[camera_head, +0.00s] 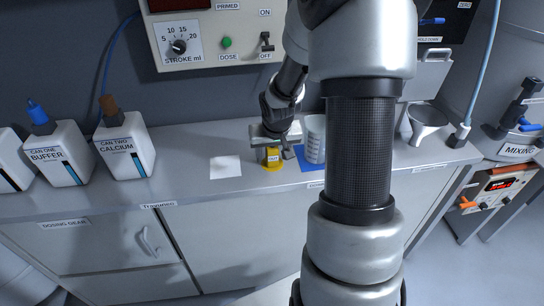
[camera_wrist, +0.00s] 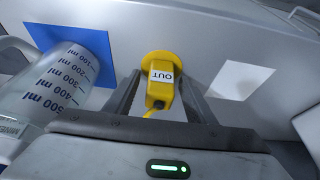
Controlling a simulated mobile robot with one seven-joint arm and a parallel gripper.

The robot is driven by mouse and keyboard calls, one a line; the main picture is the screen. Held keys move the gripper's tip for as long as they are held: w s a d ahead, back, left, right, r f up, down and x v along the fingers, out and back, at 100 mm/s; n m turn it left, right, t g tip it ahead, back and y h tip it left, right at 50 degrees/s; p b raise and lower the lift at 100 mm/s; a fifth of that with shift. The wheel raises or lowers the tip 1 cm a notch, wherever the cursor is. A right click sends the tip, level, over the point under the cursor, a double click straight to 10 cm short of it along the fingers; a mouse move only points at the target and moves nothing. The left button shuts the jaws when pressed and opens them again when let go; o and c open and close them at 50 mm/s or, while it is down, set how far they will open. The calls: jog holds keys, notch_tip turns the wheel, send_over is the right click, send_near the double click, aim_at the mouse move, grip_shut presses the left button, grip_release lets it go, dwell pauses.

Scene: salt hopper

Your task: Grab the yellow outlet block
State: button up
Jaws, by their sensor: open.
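The yellow outlet block (camera_wrist: 160,95) has a white label reading OUT and a yellow cord at its near end. It stands at a round yellow spot (camera_wrist: 158,60) on the counter. In the wrist view my gripper (camera_wrist: 156,84) is open, with one finger on each side of the block; I cannot tell whether either touches it. In the head view the block (camera_head: 272,156) shows small below my gripper (camera_head: 272,148), which partly hides it.
A clear measuring beaker (camera_head: 315,140) stands close on the right, on a blue square (camera_head: 309,164). A white square (camera_head: 226,167) lies on the counter to the left. A metal funnel (camera_head: 426,122) is farther right. Cans of buffer (camera_head: 62,165) and calcium (camera_head: 126,155) stand at the left.

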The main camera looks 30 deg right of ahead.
jog(key=c, duration=1.2)
jog(key=shift+r, duration=0.1)
